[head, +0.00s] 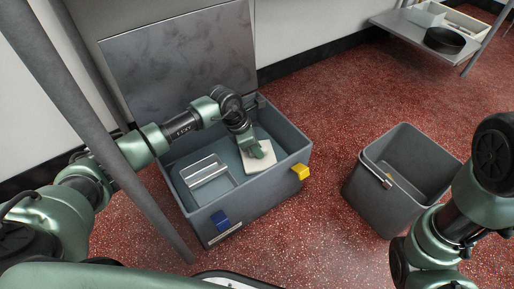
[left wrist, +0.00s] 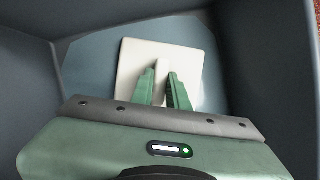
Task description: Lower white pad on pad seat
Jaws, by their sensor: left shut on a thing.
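The white pad (head: 262,162) is a flat, pale square inside the right half of the open grey box (head: 255,196). My left gripper (head: 257,152) reaches down into the box and is shut on the pad. In the left wrist view the pad (left wrist: 186,62) lies across the green fingertips (left wrist: 163,72), above the blue-grey floor of the box. I cannot tell whether it touches the floor. No separate pad seat can be made out; the pad may hide it. My right arm shows at the right, but its gripper is out of view.
A metal tray-like piece (head: 207,177) sits in the left half of the box. The raised grey lid (head: 182,60) stands behind. A grey bin (head: 372,198) stands right, with clear red floor between.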

